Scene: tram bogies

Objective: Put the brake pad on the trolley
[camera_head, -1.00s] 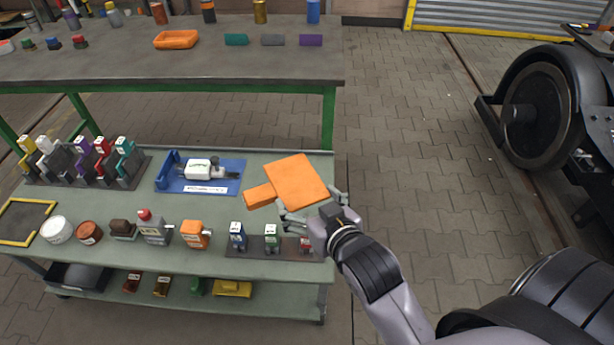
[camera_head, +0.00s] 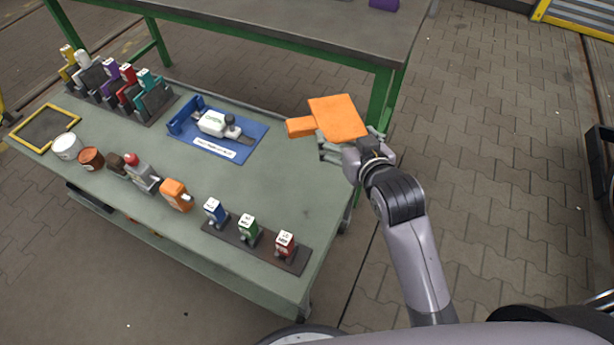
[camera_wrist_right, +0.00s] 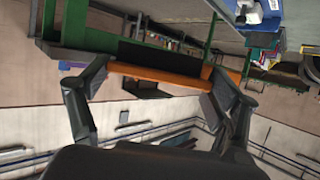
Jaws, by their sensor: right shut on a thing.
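The orange brake pad (camera_head: 338,117), a flat squarish plate with a smaller block on its left side, is in my right gripper (camera_head: 350,145). In the right wrist view the brake pad (camera_wrist_right: 158,74) shows edge-on between the fingers, with a dark block along it. In the head view it appears near the back right corner of the grey-green trolley (camera_head: 265,190), seemingly raised; its exact height above the top is hard to tell. The gripper hides part of that corner. My left gripper is not in view.
The trolley top bears a blue tray (camera_head: 230,138) with a white tool, an orange box (camera_head: 175,194), a dark rack (camera_head: 258,243) with small boxes, and upright coloured holders at the left. Bare surface lies right of the blue tray. A green-legged workbench (camera_head: 270,30) stands behind.

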